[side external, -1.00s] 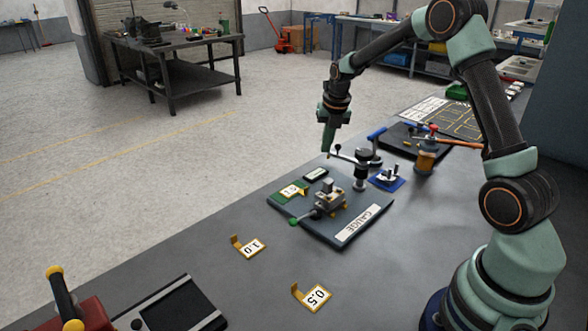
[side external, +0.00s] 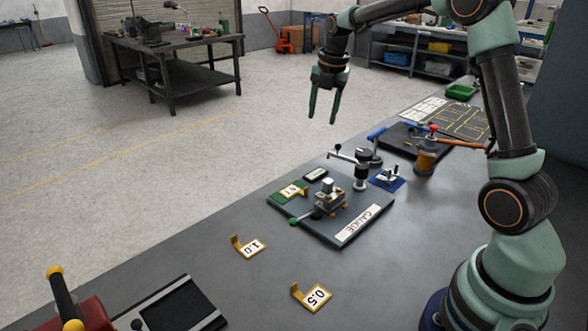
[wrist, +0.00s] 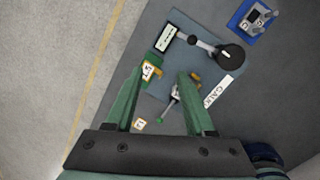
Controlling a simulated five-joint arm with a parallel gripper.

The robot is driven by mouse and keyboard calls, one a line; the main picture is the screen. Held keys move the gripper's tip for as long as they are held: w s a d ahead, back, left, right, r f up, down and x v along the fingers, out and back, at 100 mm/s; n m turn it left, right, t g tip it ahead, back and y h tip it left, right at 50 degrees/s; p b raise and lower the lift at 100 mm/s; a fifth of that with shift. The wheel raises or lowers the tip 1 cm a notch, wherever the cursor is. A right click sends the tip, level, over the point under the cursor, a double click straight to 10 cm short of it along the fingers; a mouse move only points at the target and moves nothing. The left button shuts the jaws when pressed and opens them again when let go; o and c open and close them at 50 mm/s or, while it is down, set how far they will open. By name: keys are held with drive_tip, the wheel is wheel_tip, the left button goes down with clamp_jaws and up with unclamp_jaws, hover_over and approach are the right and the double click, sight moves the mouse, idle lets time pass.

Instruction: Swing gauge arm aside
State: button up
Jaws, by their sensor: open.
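The gauge arm (side external: 345,157) is a thin metal bar with a small black knob, extending left from a black round post (side external: 361,172) on the gauge plate (side external: 335,235). In the wrist view the bar (wrist: 208,47) runs from the round black post top (wrist: 231,57) toward the small display (wrist: 165,38), clear of the clamp fixture. My gripper (side external: 323,118) hangs in the air above and left of the bar, fingers down, apart and empty. In the wrist view my gripper (wrist: 160,75) is open. It touches nothing that I can see.
The clamp fixture (side external: 330,199) with a green-knobbed lever sits on the plate. Yellow tags marked 1.0 (side external: 251,247) and 0.5 (side external: 315,297) lie on the bench. Air around the gripper is clear.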

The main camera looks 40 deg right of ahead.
sight(339, 145)
drive_tip(key=s+d+r+m, duration=0.2)
drive_tip(key=s+d+m, duration=0.15)
drive_tip(key=m, duration=0.85)
drive_tip(key=x, duration=0.4)
drive_tip(key=d+x, duration=0.1)
drive_tip(key=x, duration=0.7)
drive_tip(key=shift+s+d, duration=0.15)
drive_tip(key=shift+s, duration=0.1)
clamp_jaws()
drive_tip(key=shift+r, duration=0.1)
